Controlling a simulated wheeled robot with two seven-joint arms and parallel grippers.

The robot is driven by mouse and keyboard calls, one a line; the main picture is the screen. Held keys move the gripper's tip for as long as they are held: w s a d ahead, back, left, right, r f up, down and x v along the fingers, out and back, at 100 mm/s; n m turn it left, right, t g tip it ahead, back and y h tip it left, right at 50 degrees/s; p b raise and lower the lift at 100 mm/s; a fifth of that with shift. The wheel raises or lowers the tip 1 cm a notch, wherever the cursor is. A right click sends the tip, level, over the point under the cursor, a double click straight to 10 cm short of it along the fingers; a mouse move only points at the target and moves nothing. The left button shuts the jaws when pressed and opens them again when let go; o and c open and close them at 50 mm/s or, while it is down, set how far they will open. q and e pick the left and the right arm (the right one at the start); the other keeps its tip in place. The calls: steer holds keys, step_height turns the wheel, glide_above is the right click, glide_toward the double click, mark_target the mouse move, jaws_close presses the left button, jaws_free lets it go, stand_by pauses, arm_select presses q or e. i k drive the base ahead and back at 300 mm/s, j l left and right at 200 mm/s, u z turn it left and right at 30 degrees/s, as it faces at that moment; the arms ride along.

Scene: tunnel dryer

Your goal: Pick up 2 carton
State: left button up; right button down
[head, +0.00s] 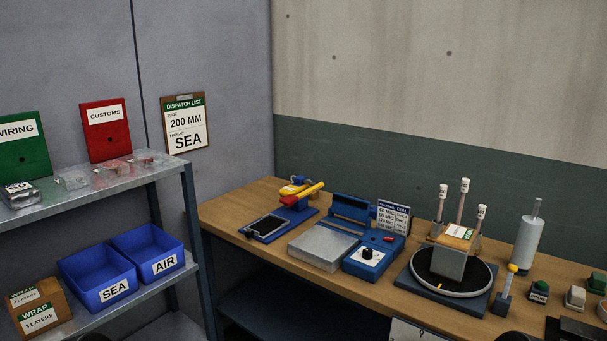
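A brown cardboard carton (45,318) stands on the lower shelf at the far left. Its green and white labels read "WRAP" and "3 LAYERS" on the front, with another WRAP label above. A grey block (445,263) stands on the round black turntable (478,276) on the bench. No second clear carton shows. Neither of my grippers can be made out. Dark rounded shapes at the bottom edge are too cut off to identify.
Blue SEA (92,268) and AIR (143,243) bins share the lower shelf and look empty. The wooden bench (240,210) carries a blue sealer-like device (372,262), a grey plate (322,249), several labelled posts and a grey cylinder (527,245). A dispatch list (185,124) reads 200 MM, SEA.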

mark_target(453, 252)
steer(key=l+z, duration=1.3)
steer(key=i+j, duration=0.05)
